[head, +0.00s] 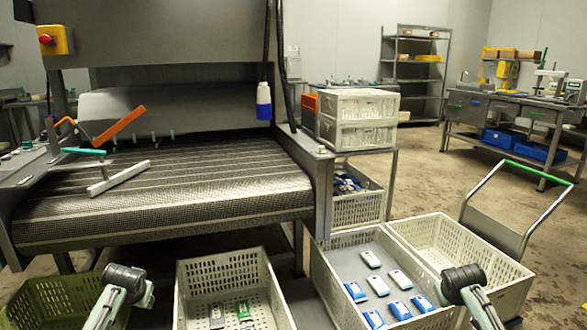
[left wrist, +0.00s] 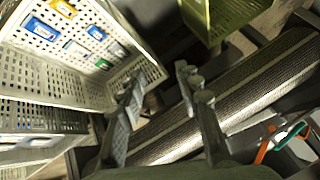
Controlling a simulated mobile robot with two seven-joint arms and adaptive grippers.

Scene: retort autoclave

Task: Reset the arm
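My left arm (head: 125,285) shows at the bottom left of the head view, over the gap between the green crate and a white crate. Its fingers cannot be made out there. In the left wrist view my left gripper (left wrist: 160,80) has its two fingers apart with nothing between them. My right arm (head: 466,285) shows at the bottom right of the head view, in front of the white crates. Its fingers are not visible.
A mesh conveyor (head: 170,190) stands ahead. Below are a green crate (head: 40,295), a white crate (head: 205,268) with a few packs, a crate (head: 322,275) of several blue and white packs, and an empty-looking crate (head: 510,262). A green-handled cart (head: 495,215) stands right.

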